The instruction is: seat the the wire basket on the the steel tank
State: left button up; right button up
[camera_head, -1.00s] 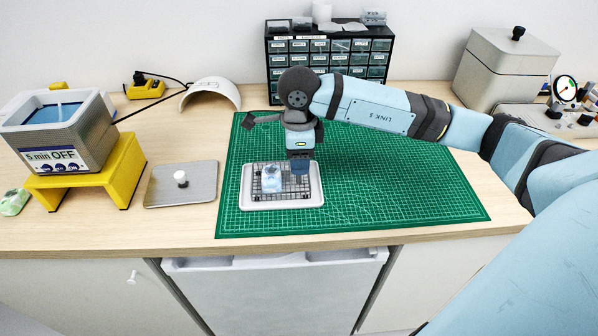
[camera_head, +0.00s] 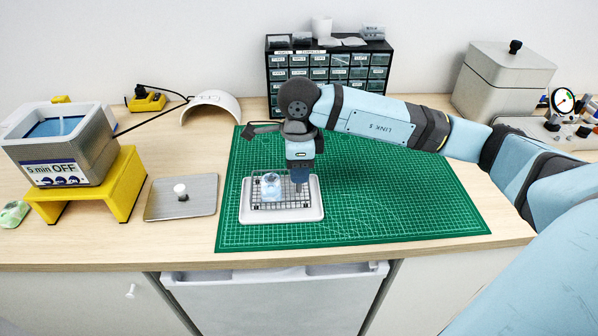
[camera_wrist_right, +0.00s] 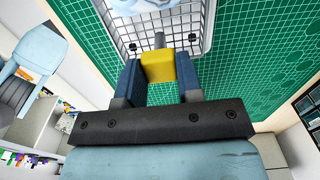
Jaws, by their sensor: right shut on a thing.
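The wire basket (camera_head: 292,204) holds a pale blue translucent item (camera_head: 271,187) and is over a white tray (camera_head: 314,214) on the green mat. My right gripper (camera_head: 300,182) comes down at the basket's right side. In the right wrist view its blue fingers (camera_wrist_right: 160,80) are shut on the basket's yellow grip (camera_wrist_right: 157,66); the wire mesh (camera_wrist_right: 165,27) shows beyond. The basket appears slightly above the tray. The steel tank (camera_head: 92,154), with blue liquid and a "5 min OFF" panel, stands on a yellow stand at left. My left gripper is out of view.
A flat metal lid (camera_head: 160,207) with a white knob lies between the stand (camera_head: 131,175) and the green mat (camera_head: 420,210). A white curved shell (camera_head: 212,100), a black drawer cabinet (camera_head: 328,75) and a lidded grey box (camera_head: 500,85) stand at the back. The mat's right side is clear.

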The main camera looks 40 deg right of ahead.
notch_tip(320, 180, up, 9)
jog(key=p, duration=0.4)
jog(key=shift+r, duration=0.2)
